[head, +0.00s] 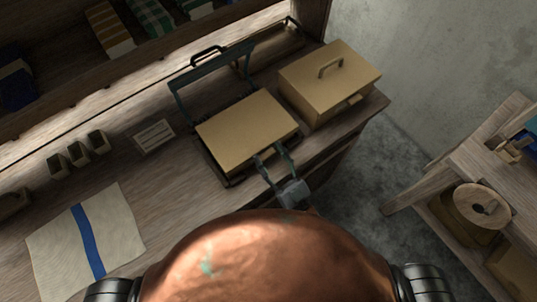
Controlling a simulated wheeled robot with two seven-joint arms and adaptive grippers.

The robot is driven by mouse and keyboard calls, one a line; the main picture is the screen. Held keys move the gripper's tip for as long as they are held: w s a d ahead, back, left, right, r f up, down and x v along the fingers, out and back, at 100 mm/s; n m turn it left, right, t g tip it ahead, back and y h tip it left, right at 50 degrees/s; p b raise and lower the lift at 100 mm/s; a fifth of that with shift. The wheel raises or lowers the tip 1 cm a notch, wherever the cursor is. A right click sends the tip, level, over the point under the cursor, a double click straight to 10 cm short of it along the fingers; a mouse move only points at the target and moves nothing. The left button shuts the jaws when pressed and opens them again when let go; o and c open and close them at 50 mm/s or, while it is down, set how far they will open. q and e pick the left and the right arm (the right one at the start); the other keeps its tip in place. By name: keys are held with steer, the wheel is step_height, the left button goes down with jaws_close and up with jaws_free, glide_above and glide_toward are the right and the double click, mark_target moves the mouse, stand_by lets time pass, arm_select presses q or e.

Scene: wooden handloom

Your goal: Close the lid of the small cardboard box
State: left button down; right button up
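A tan, cardboard-coloured box (248,130) sits near the bench's right end, with its broad flat panel facing up. I cannot tell whether that panel is its lid or how far shut it is. Dark edging shows below its near-left side. My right gripper (268,151) is at the box's near-right edge, its two greenish fingers spread apart with nothing seen between them. The fingertips overlap the panel's edge in the picture; contact is unclear. My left gripper is not in view.
A teal frame with a handle (207,54) stands behind the box. A tan handled box (320,88) is to its right. A small card (153,136), small dark holders and a blue-striped cloth (117,228) lie left. A wooden stand with a spool (482,207) is at right.

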steer(key=shift+o, duration=1.2)
steer(key=shift+r, duration=0.1)
steer(key=v, duration=1.2)
